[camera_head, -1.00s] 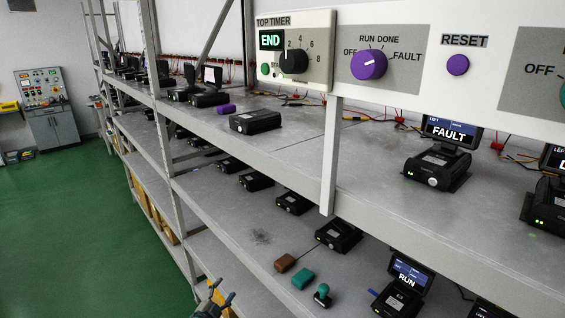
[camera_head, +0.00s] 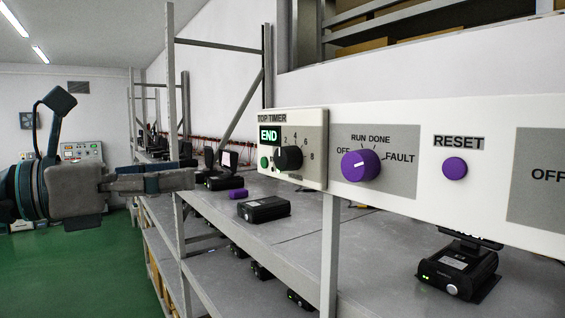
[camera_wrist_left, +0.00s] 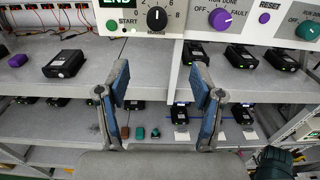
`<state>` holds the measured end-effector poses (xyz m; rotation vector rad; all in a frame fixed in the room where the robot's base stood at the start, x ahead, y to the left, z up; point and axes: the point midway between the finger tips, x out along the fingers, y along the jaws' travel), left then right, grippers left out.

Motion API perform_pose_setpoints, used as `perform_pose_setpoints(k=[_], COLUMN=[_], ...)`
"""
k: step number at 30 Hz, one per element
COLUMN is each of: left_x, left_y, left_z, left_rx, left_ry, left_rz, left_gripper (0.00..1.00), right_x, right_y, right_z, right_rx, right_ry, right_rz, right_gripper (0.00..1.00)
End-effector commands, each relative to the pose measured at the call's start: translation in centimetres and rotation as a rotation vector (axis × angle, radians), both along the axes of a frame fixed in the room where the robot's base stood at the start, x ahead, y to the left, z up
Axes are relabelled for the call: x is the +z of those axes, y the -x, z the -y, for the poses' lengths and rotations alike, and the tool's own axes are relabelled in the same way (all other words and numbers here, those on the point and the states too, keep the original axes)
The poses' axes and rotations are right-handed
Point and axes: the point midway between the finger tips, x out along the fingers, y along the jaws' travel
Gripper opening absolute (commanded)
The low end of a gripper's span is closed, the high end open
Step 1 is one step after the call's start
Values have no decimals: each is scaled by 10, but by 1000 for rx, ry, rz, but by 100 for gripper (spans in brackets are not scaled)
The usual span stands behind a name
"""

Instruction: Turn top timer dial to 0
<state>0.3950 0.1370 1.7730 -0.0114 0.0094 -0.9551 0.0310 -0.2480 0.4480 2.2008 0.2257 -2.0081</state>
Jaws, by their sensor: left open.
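The top timer panel (camera_head: 316,150) carries a black dial (camera_head: 288,158) with printed numbers around it and a lit END display (camera_head: 269,135). In the left wrist view the dial (camera_wrist_left: 157,18) is at the top centre, and its white mark points roughly upward. My left gripper (camera_head: 188,179) comes in from the left in the head view, seen from the side, left of the dial and apart from it. In the left wrist view its two blue-padded fingers (camera_wrist_left: 160,84) are spread, with nothing between them.
A green START button (camera_wrist_left: 112,25) is left of the dial. A purple mode knob (camera_head: 361,165) and a purple reset button (camera_head: 455,168) are to its right. Below, shelves hold black devices (camera_head: 264,209). A metal post (camera_head: 328,255) stands below the panel.

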Motion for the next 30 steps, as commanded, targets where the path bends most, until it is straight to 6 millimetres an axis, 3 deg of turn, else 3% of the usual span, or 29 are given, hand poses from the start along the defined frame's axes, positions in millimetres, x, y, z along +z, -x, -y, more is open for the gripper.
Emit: perform_pose_setpoints(k=[5, 21, 30], left_x=[3, 6, 4], left_y=[-1, -70, -92], left_z=[6, 112, 137], left_rx=[17, 11, 12], left_ry=[-15, -17, -11], left_rz=[14, 13, 15], left_gripper=[67, 67, 67], right_x=[3, 36, 47], right_y=[0, 0, 0], right_z=[3, -7, 1], right_rx=[1, -2, 1], right_ry=[3, -8, 1], right_rz=[0, 0, 0], right_gripper=[40, 40, 40])
